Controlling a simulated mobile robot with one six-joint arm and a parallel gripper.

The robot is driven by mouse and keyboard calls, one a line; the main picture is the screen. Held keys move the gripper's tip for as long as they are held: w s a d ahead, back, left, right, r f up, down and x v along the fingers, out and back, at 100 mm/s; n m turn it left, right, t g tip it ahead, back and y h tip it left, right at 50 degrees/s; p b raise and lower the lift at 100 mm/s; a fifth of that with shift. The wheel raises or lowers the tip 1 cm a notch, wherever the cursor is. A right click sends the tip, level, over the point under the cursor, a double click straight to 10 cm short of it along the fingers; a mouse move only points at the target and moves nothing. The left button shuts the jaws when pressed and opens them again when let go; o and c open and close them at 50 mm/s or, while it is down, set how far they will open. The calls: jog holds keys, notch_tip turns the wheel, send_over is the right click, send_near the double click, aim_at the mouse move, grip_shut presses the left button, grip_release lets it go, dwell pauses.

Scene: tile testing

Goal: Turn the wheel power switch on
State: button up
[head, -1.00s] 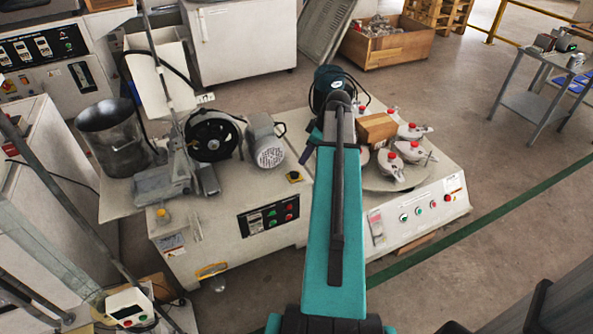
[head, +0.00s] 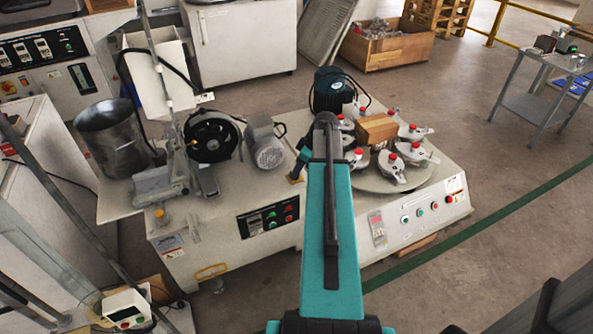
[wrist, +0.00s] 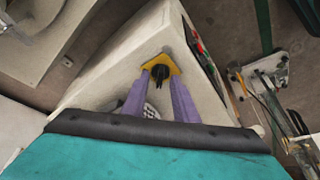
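The wheel power switch, a black knob (wrist: 160,73) on a yellow plate (wrist: 166,59), sits near a corner of the pale machine top in the wrist view. My gripper (wrist: 161,82) has two purple fingers that are apart, one on each side of the knob as seen from the wrist. I cannot tell how far the tips are above the plate or whether they touch the knob. In the head view my arm hides most of the gripper, and a bit of the yellow plate (head: 291,181) shows beside it.
The machine's front has a panel with red and green buttons (head: 270,217). To the left stand a grey motor (head: 266,148) and a black wheel (head: 211,137). To the right is a round plate with several red-topped holders (head: 405,165) and a wooden block (head: 376,129).

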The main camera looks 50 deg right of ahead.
grip_shut()
jog(key=shift+a, duration=0.25)
jog(key=shift+d, duration=0.2)
